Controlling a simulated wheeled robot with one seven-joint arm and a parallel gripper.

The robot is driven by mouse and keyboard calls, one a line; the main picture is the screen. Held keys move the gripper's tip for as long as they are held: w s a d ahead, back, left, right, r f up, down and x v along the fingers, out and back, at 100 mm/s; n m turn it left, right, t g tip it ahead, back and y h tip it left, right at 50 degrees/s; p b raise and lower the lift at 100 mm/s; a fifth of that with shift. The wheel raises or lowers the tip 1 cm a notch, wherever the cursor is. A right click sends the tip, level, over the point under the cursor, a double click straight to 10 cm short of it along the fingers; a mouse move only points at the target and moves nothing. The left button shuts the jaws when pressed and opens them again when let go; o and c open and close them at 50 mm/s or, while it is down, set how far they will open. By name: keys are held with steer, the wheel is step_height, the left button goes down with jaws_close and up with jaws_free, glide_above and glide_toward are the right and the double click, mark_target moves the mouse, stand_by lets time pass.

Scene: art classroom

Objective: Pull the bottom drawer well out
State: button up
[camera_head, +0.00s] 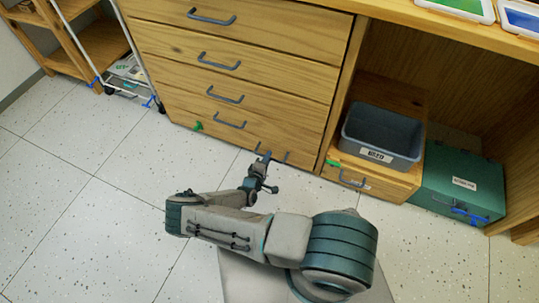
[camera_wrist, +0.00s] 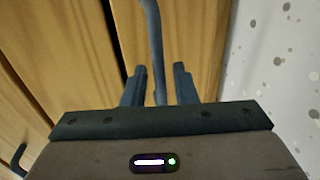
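The bottom drawer (camera_wrist: 205,45) is the wooden front nearest the floor in the wrist view, and it looks closed. Its blue-grey handle (camera_wrist: 153,35) runs between the two fingers of my gripper (camera_wrist: 159,85), with a gap on each side. My gripper is open around the handle and not clamped on it. In the head view my gripper (camera_head: 270,160) is low at the drawer stack, right of the handle above (camera_head: 229,123), and partly hides the bottom handle.
Other closed drawers (camera_head: 190,45) sit above. To the right are a grey bin (camera_head: 352,148) on a low wooden drawer unit (camera_head: 390,186) and a green box (camera_head: 440,190). A wire rack (camera_head: 130,70) stands at left. The speckled floor (camera_head: 100,220) in front is clear.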

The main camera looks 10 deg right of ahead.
steer(key=shift+w+d+f, duration=0.1)
steer(key=shift+w+d, duration=0.25)
steer(key=shift+w, duration=0.1)
